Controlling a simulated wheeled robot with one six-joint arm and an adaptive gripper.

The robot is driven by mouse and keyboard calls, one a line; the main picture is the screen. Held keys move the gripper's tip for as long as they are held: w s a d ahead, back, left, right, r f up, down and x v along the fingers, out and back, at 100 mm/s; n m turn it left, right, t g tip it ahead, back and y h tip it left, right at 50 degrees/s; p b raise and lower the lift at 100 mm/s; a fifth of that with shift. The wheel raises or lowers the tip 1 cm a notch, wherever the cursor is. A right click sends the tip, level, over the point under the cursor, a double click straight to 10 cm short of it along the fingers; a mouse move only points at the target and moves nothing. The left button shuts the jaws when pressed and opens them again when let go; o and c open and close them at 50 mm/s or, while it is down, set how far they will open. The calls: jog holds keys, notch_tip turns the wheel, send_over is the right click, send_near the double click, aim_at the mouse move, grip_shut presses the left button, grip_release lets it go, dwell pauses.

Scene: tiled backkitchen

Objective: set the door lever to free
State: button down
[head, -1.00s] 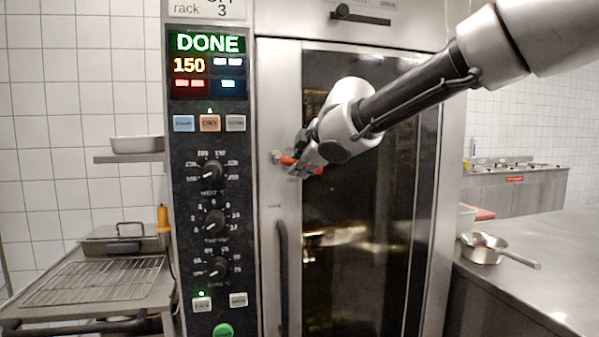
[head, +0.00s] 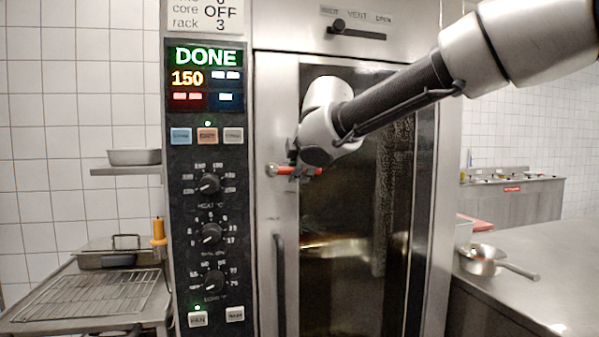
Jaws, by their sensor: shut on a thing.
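The door lever (head: 282,170) is a small red-handled lever on the left frame of the oven door (head: 278,200). Its red grip lies about level, pointing right from a metal pivot. My gripper (head: 306,171) is shut on the lever's right part, with the arm reaching in from the upper right. The fingers hide part of the lever. No marking for the lever's positions can be read.
The control panel (head: 207,220) left of the door shows DONE and 150. A vertical door handle (head: 279,285) is below the lever. A counter with a saucepan (head: 482,260) stands right; a wire rack (head: 85,296) lies left.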

jog(key=c, duration=1.3)
grip_release()
jog(key=shift+r, duration=0.1)
jog(key=shift+s, duration=0.1)
